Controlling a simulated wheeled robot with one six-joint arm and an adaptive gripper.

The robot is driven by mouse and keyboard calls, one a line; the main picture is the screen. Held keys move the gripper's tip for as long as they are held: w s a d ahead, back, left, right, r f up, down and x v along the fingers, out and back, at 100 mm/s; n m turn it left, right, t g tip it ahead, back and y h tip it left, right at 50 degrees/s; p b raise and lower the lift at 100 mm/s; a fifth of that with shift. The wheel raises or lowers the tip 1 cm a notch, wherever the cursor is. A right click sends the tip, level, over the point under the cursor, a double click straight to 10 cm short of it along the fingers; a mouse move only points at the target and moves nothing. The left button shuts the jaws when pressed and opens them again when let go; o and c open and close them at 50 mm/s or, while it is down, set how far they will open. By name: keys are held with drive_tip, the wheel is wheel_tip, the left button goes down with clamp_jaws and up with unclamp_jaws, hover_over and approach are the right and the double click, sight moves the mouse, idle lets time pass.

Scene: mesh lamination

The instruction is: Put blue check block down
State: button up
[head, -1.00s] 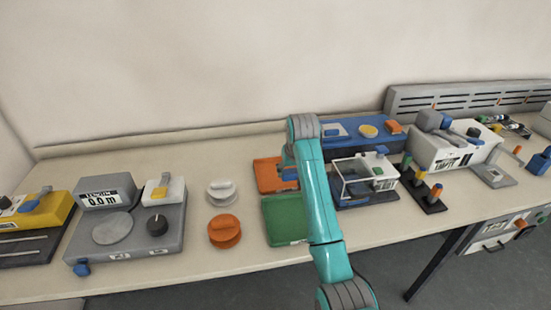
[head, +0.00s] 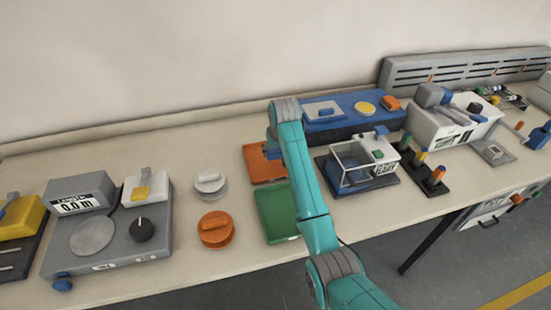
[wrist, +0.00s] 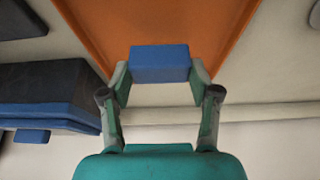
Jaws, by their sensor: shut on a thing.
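A plain blue block (wrist: 160,63) is held between the two fingers of my gripper (wrist: 160,82) in the wrist view. The fingers press on its left and right sides. Behind it in that view lies the orange tray (wrist: 160,20), and the block overlaps the tray's edge. In the head view the orange tray (head: 258,165) lies on the bench left of my arm. A bit of blue (head: 272,151) shows beside my arm over the tray's far part. My arm hides most of the gripper there. I cannot tell whether the block touches the tray.
A green tray (head: 275,214) lies in front of the orange one. A long blue device (head: 350,124) stands behind to the right, with a clear-walled machine (head: 352,165) before it. An orange knob (head: 215,229) and a white knob (head: 210,183) stand left.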

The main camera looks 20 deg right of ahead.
sight(277, 156)
drive_tip(key=shift+f, duration=2.1)
drive_tip(key=o, duration=1.3)
drive_tip(key=shift+f, duration=0.1)
drive_tip(key=v, duration=1.2)
